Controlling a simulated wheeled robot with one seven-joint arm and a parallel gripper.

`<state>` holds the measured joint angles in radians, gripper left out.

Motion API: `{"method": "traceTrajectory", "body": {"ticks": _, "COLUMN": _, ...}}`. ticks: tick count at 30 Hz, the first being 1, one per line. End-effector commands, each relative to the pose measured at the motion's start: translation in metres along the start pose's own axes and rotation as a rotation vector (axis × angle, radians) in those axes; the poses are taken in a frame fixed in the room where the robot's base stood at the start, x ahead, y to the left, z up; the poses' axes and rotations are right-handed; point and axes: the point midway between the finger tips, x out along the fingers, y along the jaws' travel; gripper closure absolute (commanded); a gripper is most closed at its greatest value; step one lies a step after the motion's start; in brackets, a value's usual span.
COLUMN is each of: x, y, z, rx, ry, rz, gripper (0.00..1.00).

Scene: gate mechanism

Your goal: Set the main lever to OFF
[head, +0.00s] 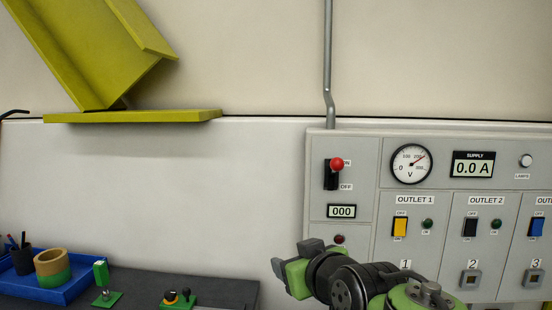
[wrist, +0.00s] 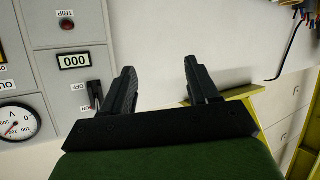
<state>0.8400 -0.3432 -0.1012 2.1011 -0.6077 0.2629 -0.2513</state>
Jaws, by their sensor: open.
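The main lever (head: 332,178) is a black switch with a red ball knob on the grey control panel. Its knob is up, beside the ON label; the OFF label (head: 346,187) is lower right of it. In the wrist view the lever (wrist: 95,91) shows at the left, its knob end hidden behind my gripper. My gripper (head: 294,257) is in front of the panel, below and left of the lever. In the wrist view its two dark fingers (wrist: 159,70) are apart with nothing between them, and the lever is outside them to the left.
Below the lever are a 000 counter (head: 341,211) and a red trip light (head: 340,239). Outlet switches and a voltmeter (head: 411,164) are to the right. A yellow shelf (head: 130,117) is at upper left; a blue tray (head: 75,285) is at lower left.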

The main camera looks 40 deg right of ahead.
Motion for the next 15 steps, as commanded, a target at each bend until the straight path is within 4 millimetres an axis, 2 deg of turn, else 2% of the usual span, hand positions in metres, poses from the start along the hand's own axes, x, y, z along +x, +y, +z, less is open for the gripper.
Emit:
{"method": "traceTrajectory", "body": {"ticks": 5, "x": -0.01, "y": 0.043, "z": -0.04, "rx": 0.029, "ry": 0.108, "rz": 0.061, "gripper": 0.4}}
{"method": "traceTrajectory", "body": {"ticks": 9, "x": -0.026, "y": 0.087, "z": -0.076, "rx": 0.05, "ry": 0.225, "rz": 0.12, "gripper": 0.4}}
{"method": "traceTrajectory", "body": {"ticks": 12, "x": -0.043, "y": 0.118, "z": -0.098, "rx": 0.061, "ry": 0.309, "rz": 0.162, "gripper": 0.4}}
{"method": "traceTrajectory", "body": {"ticks": 15, "x": -0.056, "y": 0.137, "z": -0.11, "rx": 0.066, "ry": 0.366, "rz": 0.188, "gripper": 0.4}}
